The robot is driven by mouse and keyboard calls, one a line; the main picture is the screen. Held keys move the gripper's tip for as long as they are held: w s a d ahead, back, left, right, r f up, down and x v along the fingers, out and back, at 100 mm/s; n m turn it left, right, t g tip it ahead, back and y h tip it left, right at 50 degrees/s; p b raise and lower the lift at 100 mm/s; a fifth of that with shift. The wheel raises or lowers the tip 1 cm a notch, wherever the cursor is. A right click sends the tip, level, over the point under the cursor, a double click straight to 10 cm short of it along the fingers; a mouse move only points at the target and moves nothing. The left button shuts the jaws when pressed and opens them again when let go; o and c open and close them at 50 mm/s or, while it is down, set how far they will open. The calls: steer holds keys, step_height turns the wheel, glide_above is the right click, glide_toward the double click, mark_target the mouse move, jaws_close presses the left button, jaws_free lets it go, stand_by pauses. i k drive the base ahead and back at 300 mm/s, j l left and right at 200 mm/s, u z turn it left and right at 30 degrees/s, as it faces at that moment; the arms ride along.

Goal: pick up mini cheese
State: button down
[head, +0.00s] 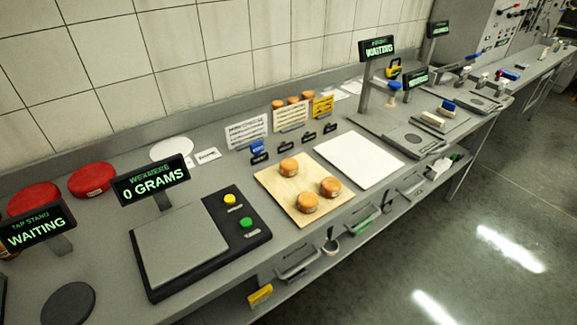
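Small round orange-brown cheeses sit on a light wooden board (273,193) in the middle of the counter. One mini cheese (289,168) is at the back of the board, one (330,187) at the right, and one (306,203) at the front. More small orange rounds (293,101) stand in a row behind, near the wall, partly hidden by cards. Two large red wheels (91,179) lie at the left. My gripper is not in view.
A scale (181,246) with a "0 GRAMS" display (150,181) and yellow and green buttons stands left of the board. A white board (358,160) lies to its right. Upright cards (246,131) stand behind. A lower shelf (345,243) holds tools. The floor (480,215) at right is clear.

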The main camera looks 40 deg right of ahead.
mark_target(290, 167)
steer(key=i+j, duration=0.6)
steer(key=i+j+z, duration=0.15)
steer(key=i+j, duration=0.4)
steer(key=j, duration=0.2)
